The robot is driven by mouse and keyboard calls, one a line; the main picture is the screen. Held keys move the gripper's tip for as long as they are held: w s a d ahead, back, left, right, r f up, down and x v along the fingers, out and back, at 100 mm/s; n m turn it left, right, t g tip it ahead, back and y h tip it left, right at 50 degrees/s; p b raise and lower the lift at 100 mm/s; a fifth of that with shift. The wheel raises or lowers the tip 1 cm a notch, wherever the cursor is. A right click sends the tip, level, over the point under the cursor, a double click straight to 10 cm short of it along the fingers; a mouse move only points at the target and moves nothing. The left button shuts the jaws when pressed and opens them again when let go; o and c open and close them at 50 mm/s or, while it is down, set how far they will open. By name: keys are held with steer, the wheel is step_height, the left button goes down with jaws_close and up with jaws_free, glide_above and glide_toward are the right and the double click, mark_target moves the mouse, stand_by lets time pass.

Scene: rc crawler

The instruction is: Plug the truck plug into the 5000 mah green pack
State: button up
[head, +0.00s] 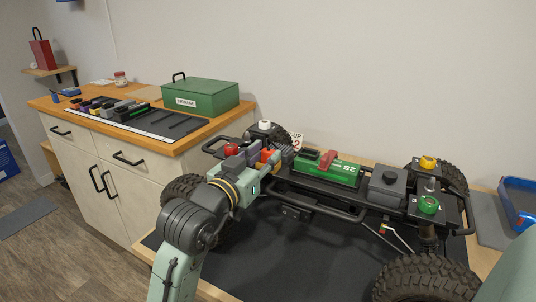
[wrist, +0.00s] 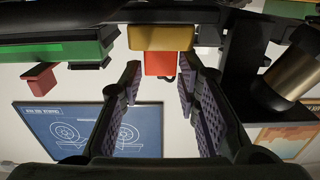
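A green pack (head: 338,172) marked "2S" lies in the truck's chassis (head: 300,190), with a red piece (head: 328,158) on top; its capacity cannot be read. In the wrist view, a green block (wrist: 60,52) with a red piece (wrist: 38,78) below it shows at upper left, apparently the same pack. My gripper (wrist: 160,68) is open, fingers apart. A yellow block (wrist: 160,37) and an orange-red block (wrist: 160,63) show between and beyond the fingertips; I see no contact. In the head view, an orange block (head: 269,157) is near my wrist. I cannot tell which part is the truck plug.
The truck's tyres (head: 428,280) and side rails crowd the work table (head: 300,250). A wooden-topped cabinet (head: 110,170) at left holds a green storage box (head: 201,97) and a dark tray of several packs (head: 120,108). A blue bin (head: 518,203) stands at right.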

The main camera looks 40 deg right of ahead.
steer(key=shift+x, duration=1.3)
steer(key=shift+c, duration=0.5)
steer(key=c, duration=0.4)
steer(key=shift+r, duration=0.15)
